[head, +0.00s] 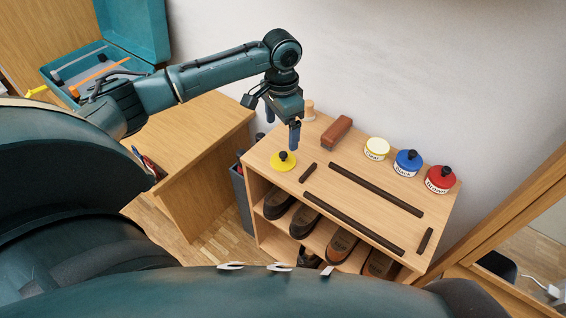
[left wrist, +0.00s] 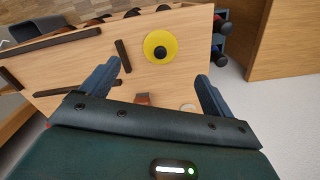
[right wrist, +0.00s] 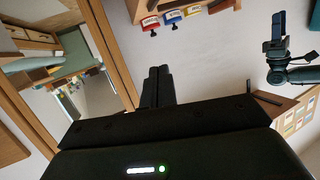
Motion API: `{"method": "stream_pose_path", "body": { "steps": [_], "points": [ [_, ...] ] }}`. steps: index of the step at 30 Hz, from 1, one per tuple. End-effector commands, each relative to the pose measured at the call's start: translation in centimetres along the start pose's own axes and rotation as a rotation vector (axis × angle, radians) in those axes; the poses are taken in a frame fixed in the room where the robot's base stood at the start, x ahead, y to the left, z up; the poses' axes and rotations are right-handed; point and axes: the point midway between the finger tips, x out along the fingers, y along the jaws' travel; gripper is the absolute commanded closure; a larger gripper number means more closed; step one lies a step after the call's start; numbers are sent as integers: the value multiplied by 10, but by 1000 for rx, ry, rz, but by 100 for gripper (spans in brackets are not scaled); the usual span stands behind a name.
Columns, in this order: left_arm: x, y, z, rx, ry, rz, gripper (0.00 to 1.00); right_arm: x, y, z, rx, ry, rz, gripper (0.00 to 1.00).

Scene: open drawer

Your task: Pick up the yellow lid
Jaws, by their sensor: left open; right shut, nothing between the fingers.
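The yellow lid (head: 283,161) is a flat round disc with a black knob, lying on the left part of the wooden shelf top (head: 330,165). In the left wrist view the yellow lid (left wrist: 160,46) lies beyond the fingertips, between their lines. My left gripper (head: 282,132) is open and empty, pointing down above the shelf top close to the lid. It also shows in the left wrist view (left wrist: 158,78). My right gripper (right wrist: 158,70) is shut and empty, away from the shelf top. An open jar with a yellow label (head: 376,148) stands at the back of the shelf top.
A blue-lidded jar (head: 408,162) and a red-lidded jar (head: 440,179) stand at the right. A brown brush (head: 337,132) lies behind the lid. Dark strips (head: 375,189) lie mid-shelf. Shoes (head: 305,221) sit below. A wooden desk (head: 190,140) is at the left.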

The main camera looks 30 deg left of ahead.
Motion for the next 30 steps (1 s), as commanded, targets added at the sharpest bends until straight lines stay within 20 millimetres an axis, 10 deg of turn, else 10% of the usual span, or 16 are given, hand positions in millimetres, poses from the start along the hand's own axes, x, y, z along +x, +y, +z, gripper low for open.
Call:
{"method": "stream_pose_path", "body": {
  "steps": [6, 30],
  "points": [
    [41, 0, -1, 2, 0, 0, 13, 7, -2, 12, -24, -11, -11, 100],
    [103, -2, -5, 3, 3, -1, 13, 21, -9, 32, -78, -36, -39, 100]
  ]
}}
